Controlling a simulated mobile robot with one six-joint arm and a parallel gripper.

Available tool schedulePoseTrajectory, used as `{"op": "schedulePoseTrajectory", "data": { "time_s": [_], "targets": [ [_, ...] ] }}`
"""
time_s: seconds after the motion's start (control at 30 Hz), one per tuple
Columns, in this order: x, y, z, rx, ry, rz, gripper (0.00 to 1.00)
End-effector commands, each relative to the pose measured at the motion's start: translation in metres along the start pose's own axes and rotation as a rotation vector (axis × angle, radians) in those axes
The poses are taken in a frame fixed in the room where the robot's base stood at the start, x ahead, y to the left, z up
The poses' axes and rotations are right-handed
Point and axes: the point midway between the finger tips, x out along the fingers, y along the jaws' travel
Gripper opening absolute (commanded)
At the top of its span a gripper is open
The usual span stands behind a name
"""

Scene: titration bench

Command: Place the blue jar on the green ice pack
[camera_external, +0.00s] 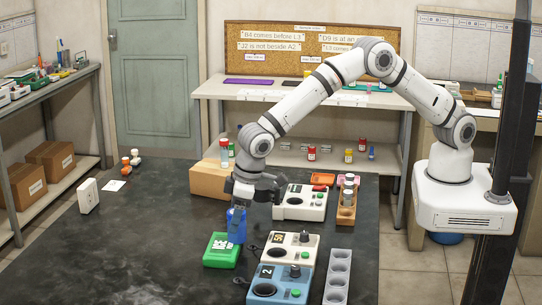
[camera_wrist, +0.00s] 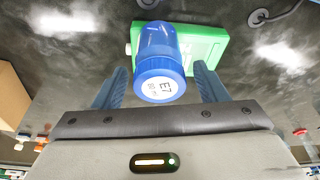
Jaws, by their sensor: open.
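The blue jar (camera_external: 237,226) stands upright at the green ice pack (camera_external: 219,257), over its back right part. In the wrist view the jar (camera_wrist: 158,62) shows its lid marked E7, with the green ice pack (camera_wrist: 205,45) behind its body. The jar's base appears to rest on the pack, but the contact is hidden. My gripper (camera_external: 239,207) is above the jar, pointing down. In the wrist view its open fingers (camera_wrist: 160,86) stand on either side of the lid, with gaps to both sides.
A blue device (camera_external: 280,286) and white devices (camera_external: 292,246) (camera_external: 301,203) stand right of the pack, with dark cables nearby. A grey well rack (camera_external: 338,277) and wooden rack (camera_external: 346,208) are farther right. A cardboard box (camera_external: 208,180) is behind.

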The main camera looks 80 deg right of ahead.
Motion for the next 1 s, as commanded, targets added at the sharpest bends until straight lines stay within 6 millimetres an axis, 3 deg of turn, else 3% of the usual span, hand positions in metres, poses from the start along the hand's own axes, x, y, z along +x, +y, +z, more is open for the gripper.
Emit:
{"op": "schedulePoseTrajectory", "data": {
  "time_s": [0.3,0.5,0.87,1.0],
  "targets": [
    [-0.067,-0.001,0.000,0.000,0.004,-0.002,0.66],
    [-0.098,0.000,0.000,0.000,0.002,-0.001,0.66],
    [-0.110,0.001,0.001,0.000,0.000,0.000,0.66],
    [-0.126,0.020,0.004,0.011,0.002,0.002,0.66]
  ]
}}
